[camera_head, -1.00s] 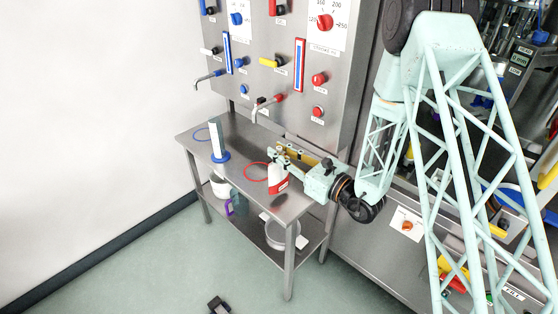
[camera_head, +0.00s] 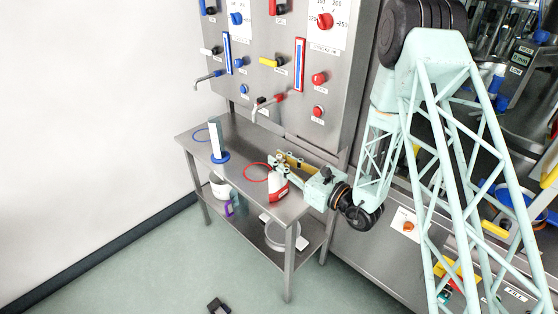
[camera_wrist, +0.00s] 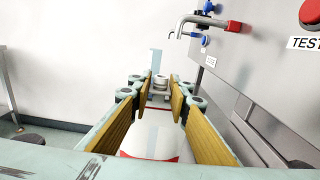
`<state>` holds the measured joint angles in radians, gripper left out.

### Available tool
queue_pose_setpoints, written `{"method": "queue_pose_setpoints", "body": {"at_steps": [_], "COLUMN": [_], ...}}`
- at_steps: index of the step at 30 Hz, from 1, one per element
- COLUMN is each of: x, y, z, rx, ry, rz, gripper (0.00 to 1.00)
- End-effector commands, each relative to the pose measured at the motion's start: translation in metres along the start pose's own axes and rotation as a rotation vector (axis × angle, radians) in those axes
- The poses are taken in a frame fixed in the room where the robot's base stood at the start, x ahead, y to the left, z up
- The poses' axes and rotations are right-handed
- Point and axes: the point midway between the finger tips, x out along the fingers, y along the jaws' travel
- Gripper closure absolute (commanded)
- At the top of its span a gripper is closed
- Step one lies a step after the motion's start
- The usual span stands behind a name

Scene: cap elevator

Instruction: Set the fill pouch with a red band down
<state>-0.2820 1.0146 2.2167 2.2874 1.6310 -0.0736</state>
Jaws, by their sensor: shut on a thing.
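The white fill pouch with a red band (camera_head: 279,187) is held by my gripper (camera_head: 284,164) over the right part of the steel table (camera_head: 236,175). It is close to the tabletop near the front right edge; I cannot tell whether it touches. A red ring outline (camera_head: 248,178) lies on the table just left of the pouch. In the wrist view the pouch (camera_wrist: 152,138) lies between the two yellow-padded fingers (camera_wrist: 160,95), its red band partly hidden at the bottom.
A white pot (camera_head: 219,188) and a round pan (camera_head: 277,237) sit on the lower shelf.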

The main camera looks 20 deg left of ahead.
Motion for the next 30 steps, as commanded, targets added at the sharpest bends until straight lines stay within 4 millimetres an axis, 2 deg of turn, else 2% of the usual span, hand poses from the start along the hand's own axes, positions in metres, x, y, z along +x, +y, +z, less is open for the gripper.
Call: {"method": "queue_pose_setpoints", "body": {"at_steps": [4, 5, 9, 25, 30], "x": [0.000, 0.000, 0.000, 0.000, -0.013], "y": [0.000, 0.000, 0.000, 0.000, -0.001], "z": [-0.003, -0.003, -0.003, 0.001, 0.000], "rx": [0.000, 0.000, 0.000, 0.000, 0.002], "ry": [0.000, 0.000, 0.000, 0.000, 0.000], "rz": [0.000, 0.000, 0.000, 0.000, -0.001], "gripper": [0.89, 0.82, 0.69, 0.69, 0.69]}}
